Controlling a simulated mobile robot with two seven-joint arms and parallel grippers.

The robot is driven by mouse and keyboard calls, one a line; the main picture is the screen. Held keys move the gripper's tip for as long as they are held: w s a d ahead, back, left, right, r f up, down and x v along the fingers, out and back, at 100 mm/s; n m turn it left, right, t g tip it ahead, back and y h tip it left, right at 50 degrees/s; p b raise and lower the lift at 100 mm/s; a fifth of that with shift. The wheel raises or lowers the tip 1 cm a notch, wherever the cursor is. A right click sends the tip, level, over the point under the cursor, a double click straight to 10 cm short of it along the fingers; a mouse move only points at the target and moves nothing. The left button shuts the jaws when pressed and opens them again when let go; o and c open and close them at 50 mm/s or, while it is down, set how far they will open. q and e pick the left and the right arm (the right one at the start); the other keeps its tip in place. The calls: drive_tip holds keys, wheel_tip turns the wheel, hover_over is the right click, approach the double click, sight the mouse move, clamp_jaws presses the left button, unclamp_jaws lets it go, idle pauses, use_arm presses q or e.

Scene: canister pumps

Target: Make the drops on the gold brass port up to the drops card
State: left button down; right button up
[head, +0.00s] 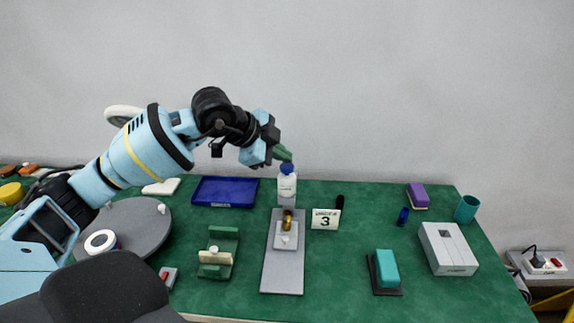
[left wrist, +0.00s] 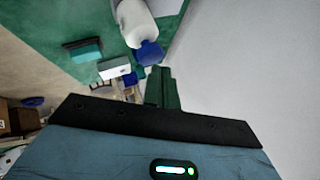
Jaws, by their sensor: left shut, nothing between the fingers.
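A white bottle with a blue pump cap (head: 287,185) stands at the back end of a grey board (head: 282,278). In front of it on the board, a gold brass port (head: 288,222) sits on a small white plate (head: 287,241); drops on it are too small to count. The drops card (head: 324,219) beside it reads 3. My left gripper (head: 285,154) has its green fingers shut and empty, just above the blue cap; whether they touch it I cannot tell. In the left wrist view the shut fingers (left wrist: 163,88) are beside the cap (left wrist: 149,53). My right gripper is not in view.
A blue tray (head: 224,191) lies behind left, a green holder (head: 219,252) left of the board. A grey disc (head: 125,226) is at far left. Right are a teal block (head: 387,268), a white box (head: 447,249) and a teal cup (head: 467,208).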

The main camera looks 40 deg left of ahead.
use_arm(q)
drive_tip(key=shift+f, duration=0.2)
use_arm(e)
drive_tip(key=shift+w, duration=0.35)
use_arm(q)
drive_tip(key=shift+f, duration=0.25)
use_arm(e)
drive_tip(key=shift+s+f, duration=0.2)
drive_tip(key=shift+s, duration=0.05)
use_arm(q)
drive_tip(key=shift+f, duration=0.2)
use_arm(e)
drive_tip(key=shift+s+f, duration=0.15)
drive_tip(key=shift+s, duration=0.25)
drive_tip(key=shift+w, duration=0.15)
